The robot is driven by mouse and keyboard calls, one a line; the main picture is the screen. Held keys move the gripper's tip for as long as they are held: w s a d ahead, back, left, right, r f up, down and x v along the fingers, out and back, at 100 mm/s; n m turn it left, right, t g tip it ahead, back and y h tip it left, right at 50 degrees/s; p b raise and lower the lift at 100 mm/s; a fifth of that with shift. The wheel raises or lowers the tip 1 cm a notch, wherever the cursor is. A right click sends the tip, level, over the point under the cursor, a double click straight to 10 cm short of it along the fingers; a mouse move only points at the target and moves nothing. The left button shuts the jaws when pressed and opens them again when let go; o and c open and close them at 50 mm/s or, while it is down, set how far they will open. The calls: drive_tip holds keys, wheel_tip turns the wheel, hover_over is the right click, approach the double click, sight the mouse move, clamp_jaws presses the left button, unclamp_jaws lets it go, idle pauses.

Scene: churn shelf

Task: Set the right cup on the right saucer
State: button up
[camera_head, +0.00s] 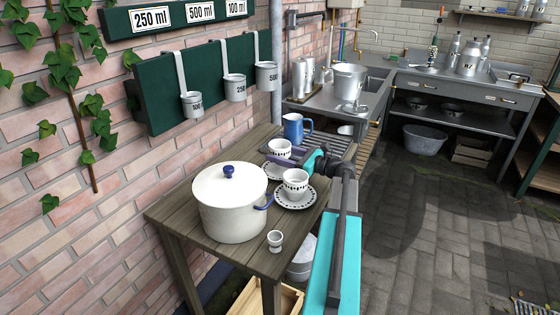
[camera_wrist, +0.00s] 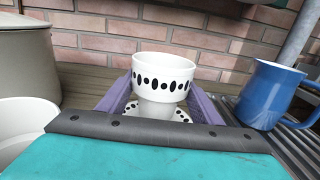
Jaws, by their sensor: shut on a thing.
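The right cup, white with a black dotted band, is between the purple fingers of my gripper (camera_wrist: 158,86). This cup (camera_wrist: 163,72) is upright and shows in the head view as the farther cup (camera_head: 279,147). My gripper (camera_head: 279,162) is shut on it low down. The right saucer (camera_head: 277,168) shows partly below my gripper, and some of its dotted rim (camera_wrist: 182,115) shows behind the cup's foot. I cannot tell whether cup and saucer touch. The other cup (camera_head: 295,181) stands on the nearer saucer (camera_head: 296,202).
A blue jug (camera_head: 293,129) stands close behind the held cup, to its right in the wrist view (camera_wrist: 268,92). A big white lidded pot (camera_head: 230,208) and a small egg cup (camera_head: 275,240) stand on the wooden table (camera_head: 178,213).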

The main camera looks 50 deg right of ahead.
drive_tip(key=shift+f, duration=1.35)
drive_tip(key=shift+f, duration=0.1)
drive_tip(key=o, duration=0.9)
drive_tip(key=shift+s, duration=0.1)
drive_tip(key=v, duration=1.1)
drive_tip(key=shift+s+d+b, duration=0.15)
drive_tip(key=shift+s+b, duration=0.15)
drive_tip(key=shift+s, duration=0.05)
